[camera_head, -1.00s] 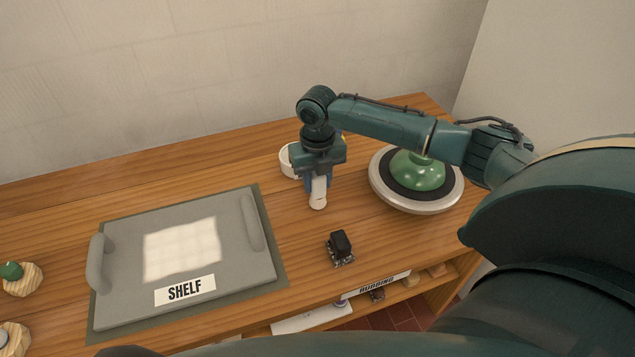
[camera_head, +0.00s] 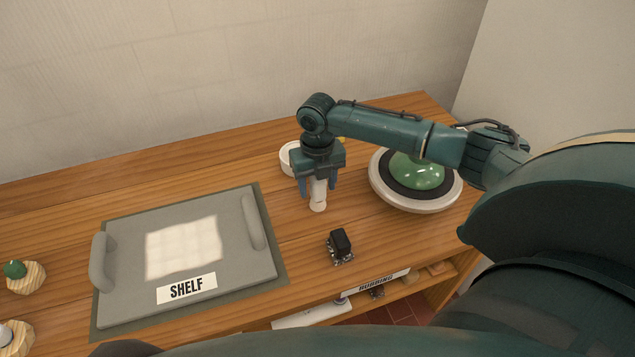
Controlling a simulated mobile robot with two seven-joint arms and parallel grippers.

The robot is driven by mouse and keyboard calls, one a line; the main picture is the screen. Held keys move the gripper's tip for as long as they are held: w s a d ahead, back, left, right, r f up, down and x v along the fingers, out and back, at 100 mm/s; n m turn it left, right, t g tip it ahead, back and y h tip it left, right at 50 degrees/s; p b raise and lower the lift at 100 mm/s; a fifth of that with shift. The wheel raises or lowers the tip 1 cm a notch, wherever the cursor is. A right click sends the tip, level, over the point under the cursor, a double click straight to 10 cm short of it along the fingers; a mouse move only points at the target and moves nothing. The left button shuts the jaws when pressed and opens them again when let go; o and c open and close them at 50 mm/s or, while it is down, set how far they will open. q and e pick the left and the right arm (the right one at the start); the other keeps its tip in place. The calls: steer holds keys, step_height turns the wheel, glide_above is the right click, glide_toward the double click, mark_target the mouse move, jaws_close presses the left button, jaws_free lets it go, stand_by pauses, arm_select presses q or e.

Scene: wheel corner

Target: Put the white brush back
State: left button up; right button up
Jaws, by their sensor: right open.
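The white brush (camera_head: 318,196) appears to be the upright white, rounded piece under my right gripper; its bristles cannot be made out. It stands on the wooden worktop, and its upper end is hidden by the gripper. My right gripper (camera_head: 318,187) points straight down, with its two blue fingers apart, one on each side of the white piece. A gap shows at the sides. My left gripper is not in view.
A white round dish (camera_head: 289,155) is behind the gripper. A green dome on a round wheel (camera_head: 437,207) stands right. A black block (camera_head: 341,242) is in front. A grey board labelled SHELF (camera_head: 130,303) lies left. A lower shelf labelled RUBBING (camera_head: 376,284) is below the front edge.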

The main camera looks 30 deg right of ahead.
steer(key=shift+f+b, duration=0.25)
steer(key=shift+b, duration=0.35)
step_height(320, 180, up, 14)
steer(key=shift+f, duration=0.2)
